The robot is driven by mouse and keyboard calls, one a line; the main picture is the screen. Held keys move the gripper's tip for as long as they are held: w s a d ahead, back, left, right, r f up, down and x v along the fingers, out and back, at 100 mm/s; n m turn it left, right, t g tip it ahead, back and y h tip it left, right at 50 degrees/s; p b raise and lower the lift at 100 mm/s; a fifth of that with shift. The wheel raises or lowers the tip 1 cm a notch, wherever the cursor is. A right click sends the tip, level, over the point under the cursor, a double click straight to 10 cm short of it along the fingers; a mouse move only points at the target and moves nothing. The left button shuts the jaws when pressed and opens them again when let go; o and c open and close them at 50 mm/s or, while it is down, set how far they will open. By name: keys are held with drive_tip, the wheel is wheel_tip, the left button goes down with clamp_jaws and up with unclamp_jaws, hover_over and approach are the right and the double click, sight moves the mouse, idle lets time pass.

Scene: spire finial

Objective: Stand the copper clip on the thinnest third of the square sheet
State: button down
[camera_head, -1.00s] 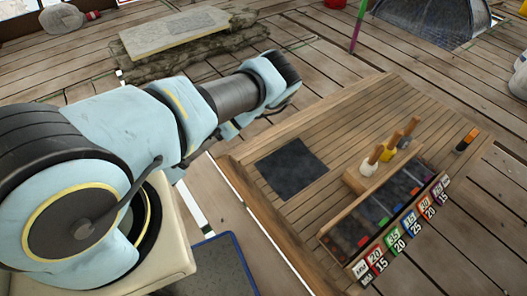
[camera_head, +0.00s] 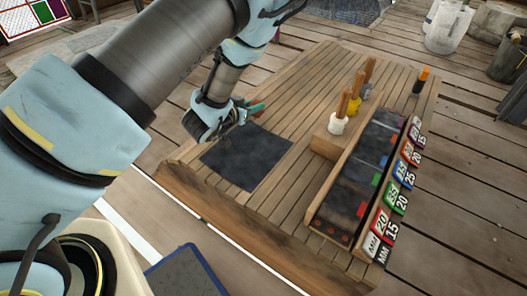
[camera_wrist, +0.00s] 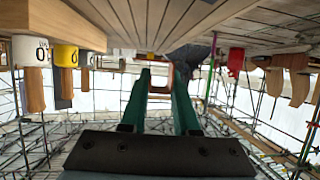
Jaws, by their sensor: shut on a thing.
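The dark square sheet (camera_head: 245,158) lies flat on the left part of the wooden bench. My gripper (camera_head: 254,107) is above the sheet's far edge, with its green fingers pointing to the right. In the wrist view my gripper (camera_wrist: 160,80) is shut on the small copper clip (camera_wrist: 160,57), a brownish bracket shape between the fingertips. In the head view the clip is too small to make out. Thickness differences across the sheet cannot be seen.
A wooden block holds wooden-handled tools with a white pot (camera_head: 338,124) and a yellow pot (camera_head: 354,106). A divided tray (camera_head: 350,190) with coloured number tags (camera_head: 397,200) runs along the bench's right side. An orange-topped marker (camera_head: 420,82) stands at the far right. Bare planks separate sheet and tray.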

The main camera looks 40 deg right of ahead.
drive_tip(key=shift+s+d+m+g, duration=0.3)
drive_tip(key=shift+s+d, duration=0.3)
drive_tip(key=shift+d, duration=0.1)
drive_tip(key=shift+s+d+f+b, duration=0.2)
drive_tip(key=shift+b, duration=0.2)
drive_tip(key=shift+g, duration=0.3)
wheel_tip(320, 180, down, 4)
drive_tip(key=shift+s+f+b, duration=0.1)
drive_tip(key=shift+b, duration=0.3)
drive_tip(key=shift+f+b, duration=0.6)
drive_tip(key=shift+f, duration=1.9)
